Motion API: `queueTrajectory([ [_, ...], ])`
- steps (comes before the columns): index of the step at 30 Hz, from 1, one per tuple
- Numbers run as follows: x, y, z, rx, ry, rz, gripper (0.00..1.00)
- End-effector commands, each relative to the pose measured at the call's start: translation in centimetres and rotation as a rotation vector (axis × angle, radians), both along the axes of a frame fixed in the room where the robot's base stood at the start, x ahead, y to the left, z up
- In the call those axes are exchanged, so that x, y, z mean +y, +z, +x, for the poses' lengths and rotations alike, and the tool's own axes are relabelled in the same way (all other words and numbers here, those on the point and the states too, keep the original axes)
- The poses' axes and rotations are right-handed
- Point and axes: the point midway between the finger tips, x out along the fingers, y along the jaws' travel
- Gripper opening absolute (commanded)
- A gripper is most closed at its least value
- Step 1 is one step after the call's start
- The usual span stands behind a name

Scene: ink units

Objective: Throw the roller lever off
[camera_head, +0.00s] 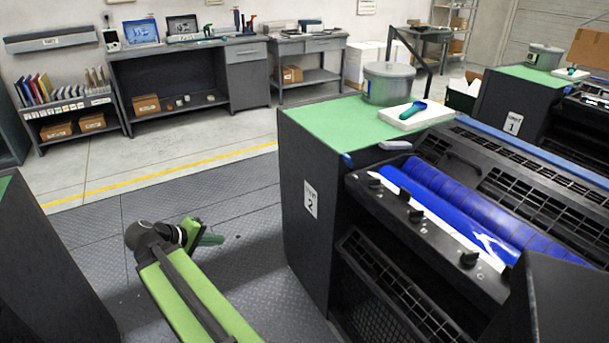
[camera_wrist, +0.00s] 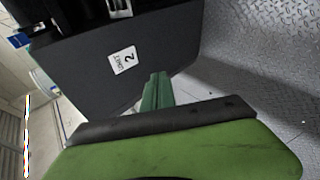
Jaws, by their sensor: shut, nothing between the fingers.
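The ink unit labelled 2 (camera_head: 310,199) stands right of centre in the head view, with blue rollers (camera_head: 450,205) in its top. A short grey lever-like handle (camera_head: 396,145) lies at the far left end of the rollers. Several small black knobs (camera_head: 417,214) stand on the front bar; I cannot tell which part is the roller lever. My gripper (camera_head: 211,240) is over the floor to the left of the unit, apart from it. In the wrist view, its green fingers (camera_wrist: 157,92) are together and empty, with the unit's labelled side panel (camera_wrist: 90,75) beyond them.
A lidded grey tub (camera_head: 388,83) and a white tray (camera_head: 418,114) with a blue-green tool sit on the unit's green top. Another unit labelled 1 (camera_head: 513,124) stands behind right. A dark cabinet (camera_head: 45,270) is at left. The plated floor (camera_head: 110,225) between is clear.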

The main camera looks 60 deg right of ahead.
Motion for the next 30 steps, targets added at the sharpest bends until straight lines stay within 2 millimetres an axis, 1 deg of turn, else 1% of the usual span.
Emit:
queueTrajectory([
  [1,-5.7,-1.9,-3.3,0.05,-0.07,-0.156,0.0],
  [2,-8.6,-1.1,-5.2,0.088,-0.104,-0.257,0.0],
  [3,-11.8,0.3,-7.7,0.142,-0.145,-0.381,0.0],
  [5,-15.3,2.5,-11.1,0.229,-0.195,-0.546,0.0],
  [6,-17.0,3.9,-13.0,0.287,-0.221,-0.64,0.0],
  [7,-18.0,4.9,-14.2,0.329,-0.237,-0.7,0.0],
  [9,-19.3,6.8,-16.3,0.412,-0.264,-0.814,0.0],
  [10,-19.7,7.5,-16.9,0.441,-0.27,-0.851,0.0],
  [12,-20.2,8.8,-17.8,0.49,-0.28,-0.91,0.0],
  [15,-20.4,9.8,-18.3,0.52,-0.285,-0.947,0.0],
  [25,-20.6,10.3,-18.3,0.52,-0.283,-0.949,0.0],
  [28,-21.4,10.8,-18.7,0.52,-0.284,-0.949,0.0],
  [30,-22.3,11.4,-19.4,0.521,-0.285,-0.948,0.0],
])
